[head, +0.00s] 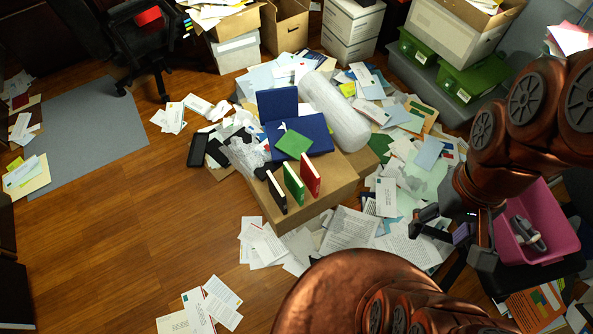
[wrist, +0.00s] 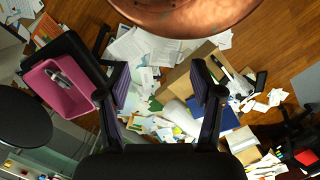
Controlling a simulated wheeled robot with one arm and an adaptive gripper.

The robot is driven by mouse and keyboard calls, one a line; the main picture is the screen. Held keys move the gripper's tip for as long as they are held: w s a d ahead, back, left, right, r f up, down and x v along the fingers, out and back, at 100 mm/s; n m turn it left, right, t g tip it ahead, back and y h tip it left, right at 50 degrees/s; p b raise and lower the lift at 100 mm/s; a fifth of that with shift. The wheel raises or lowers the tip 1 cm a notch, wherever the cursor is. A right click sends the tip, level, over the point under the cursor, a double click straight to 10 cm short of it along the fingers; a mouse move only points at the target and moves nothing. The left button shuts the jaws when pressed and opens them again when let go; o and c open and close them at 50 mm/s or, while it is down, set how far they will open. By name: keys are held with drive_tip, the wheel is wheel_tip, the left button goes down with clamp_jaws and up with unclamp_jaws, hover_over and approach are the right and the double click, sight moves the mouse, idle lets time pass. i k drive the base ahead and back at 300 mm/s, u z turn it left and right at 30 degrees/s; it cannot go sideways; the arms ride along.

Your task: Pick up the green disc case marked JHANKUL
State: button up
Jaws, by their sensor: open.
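A green disc case (head: 293,184) stands upright on a cardboard box (head: 262,200) in the head view, between a black case (head: 277,192) and a red case (head: 310,175). Its marking is too small to read. A flat green item (head: 294,144) lies behind them on a blue box. My gripper (head: 452,232) is open and empty, to the right of the box and apart from the cases. In the wrist view my gripper (wrist: 160,72) shows two spread fingers with nothing between them. The green disc case cannot be made out clearly there.
Loose papers (head: 350,230) surround the box. A bubble-wrap roll (head: 334,110) and blue boxes (head: 298,136) lie behind the cases. A pink bin (head: 540,225) stands at the right, near my gripper. The wooden floor (head: 130,220) at the left is mostly clear.

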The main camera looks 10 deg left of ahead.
sight(294, 183)
drive_tip(key=u, duration=0.75)
drive_tip(key=k, duration=1.1)
drive_tip(key=u, duration=1.9)
drive_tip(key=i, duration=0.7)
drive_tip(key=z, duration=0.6)
drive_tip(key=i, duration=0.6)
drive_tip(key=z, duration=0.6)
